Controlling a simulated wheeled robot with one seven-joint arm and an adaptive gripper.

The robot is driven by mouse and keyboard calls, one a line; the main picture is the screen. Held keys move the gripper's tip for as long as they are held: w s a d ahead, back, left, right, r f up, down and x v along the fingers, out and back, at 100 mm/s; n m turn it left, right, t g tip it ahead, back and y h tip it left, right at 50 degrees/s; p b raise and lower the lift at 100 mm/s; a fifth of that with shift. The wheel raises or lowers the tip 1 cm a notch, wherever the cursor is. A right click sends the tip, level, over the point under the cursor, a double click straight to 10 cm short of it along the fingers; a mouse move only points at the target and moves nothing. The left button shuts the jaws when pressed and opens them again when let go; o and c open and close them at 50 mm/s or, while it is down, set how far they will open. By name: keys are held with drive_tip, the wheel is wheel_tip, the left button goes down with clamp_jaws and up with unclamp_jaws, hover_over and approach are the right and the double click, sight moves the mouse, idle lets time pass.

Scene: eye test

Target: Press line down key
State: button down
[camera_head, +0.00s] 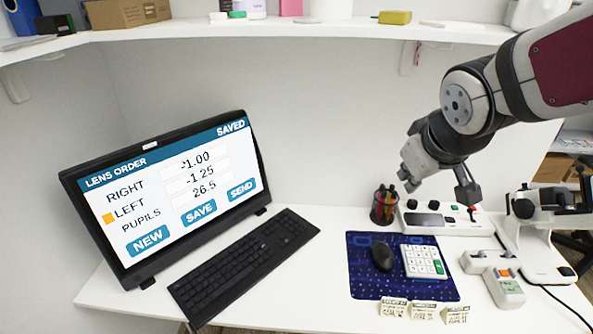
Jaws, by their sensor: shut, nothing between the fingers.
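My gripper (469,198) is shut and empty, pointing down over the right part of a long white panel (484,228). The panel has a dark window, dark knobs and a small red part by my fingertips. I cannot tell whether the tips touch it. A white keypad (417,261) with one green key lies on the blue mat. A pale handheld unit (507,290) with orange and green keys lies to its right. Key labels are too small to read, so I cannot tell which is the line down key.
A monitor (255,199) at left shows a lens order marked SAVED, with an orange square by LEFT. A black keyboard (245,262) lies before it. A pen cup (384,207), mouse (382,255), small cards (424,310) and a white instrument (537,255) stand around. A shelf (300,32) runs above.

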drive_tip(key=w+a+f+n+t+y, duration=0.1)
drive_tip(key=w+a+f+n, duration=0.4)
drive_tip(key=w, duration=0.5)
drive_tip(key=n+g+y, duration=0.1)
drive_tip(key=n+y, duration=0.5)
drive_tip(key=n, duration=0.1)
hover_over(285, 242)
wheel_tip(285, 242, down, 18)
drive_tip(key=shift+r+b, duration=0.2)
drive_tip(key=shift+b, duration=0.15)
wheel_tip(285, 242, down, 9)
drive_tip(key=b, duration=0.6)
drive_tip(key=shift+r, duration=0.1)
drive_tip(key=shift+f+b, duration=0.35)
drive_tip(key=shift+f, duration=0.05)
